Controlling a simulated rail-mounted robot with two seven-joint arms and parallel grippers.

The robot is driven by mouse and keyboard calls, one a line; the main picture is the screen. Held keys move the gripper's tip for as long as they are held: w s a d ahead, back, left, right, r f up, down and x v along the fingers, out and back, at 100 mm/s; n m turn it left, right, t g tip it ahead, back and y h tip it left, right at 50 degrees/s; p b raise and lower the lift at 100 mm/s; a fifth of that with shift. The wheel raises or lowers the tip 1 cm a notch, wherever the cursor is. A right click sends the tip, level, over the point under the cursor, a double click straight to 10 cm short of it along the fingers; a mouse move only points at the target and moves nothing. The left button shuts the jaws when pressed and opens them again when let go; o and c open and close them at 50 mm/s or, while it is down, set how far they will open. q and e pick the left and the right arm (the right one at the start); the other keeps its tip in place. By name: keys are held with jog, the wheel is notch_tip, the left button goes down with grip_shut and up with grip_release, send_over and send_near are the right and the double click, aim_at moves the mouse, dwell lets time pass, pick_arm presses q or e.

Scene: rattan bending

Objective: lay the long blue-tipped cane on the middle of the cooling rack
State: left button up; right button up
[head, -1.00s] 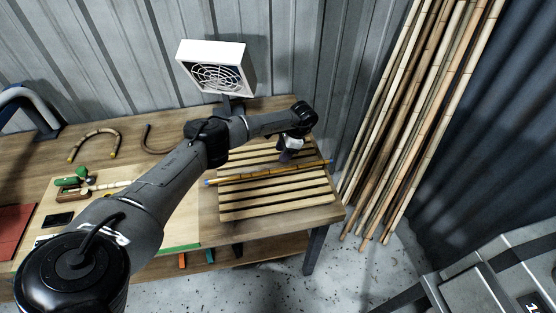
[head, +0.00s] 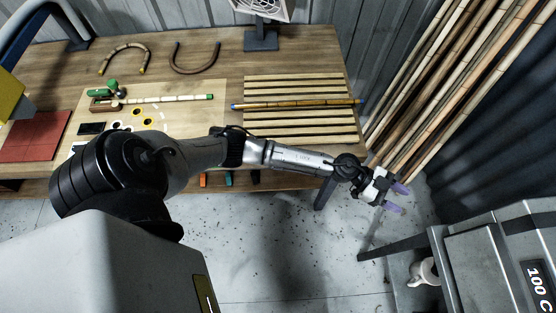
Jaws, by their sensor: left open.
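The long blue-tipped cane (head: 295,103) lies across the slats of the wooden cooling rack (head: 290,85), about midway between its back and front slats. Its blue tip is at the left, and its right end reaches slightly past the rack's right edge. Nothing holds it. My left gripper (head: 397,198) is open and empty, its purple fingers apart. It is off the table's front right corner, over the floor, well clear of the cane and rack. My right gripper is not in view.
A green-tipped cane (head: 165,99) lies on the pale board left of the rack. Two bent canes (head: 125,56) lie behind it. A fan stand (head: 262,38) is behind the rack. Tall canes (head: 440,80) lean at the right. A grey machine (head: 495,250) stands front right.

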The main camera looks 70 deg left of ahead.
pick_arm(q)
jog(key=s+a+f+n+t+y, duration=0.1)
jog(key=s+a+n+t+y, duration=0.3)
jog(key=s+a+n+y, duration=0.6)
jog(key=s+f+g+y, duration=0.3)
jog(key=s+g, duration=0.7)
jog(key=s, duration=1.3)
jog(key=shift+a+f+n, duration=0.3)
jog(key=shift+a+f, duration=0.1)
jog(key=shift+f, duration=0.3)
jog(key=shift+s, duration=0.1)
notch_tip(320, 180, up, 24)
jog(key=p, duration=2.4)
notch_tip(320, 180, down, 41)
jog(key=b, duration=4)
jog(key=shift+r+b, duration=0.2)
jog(key=shift+b, duration=0.1)
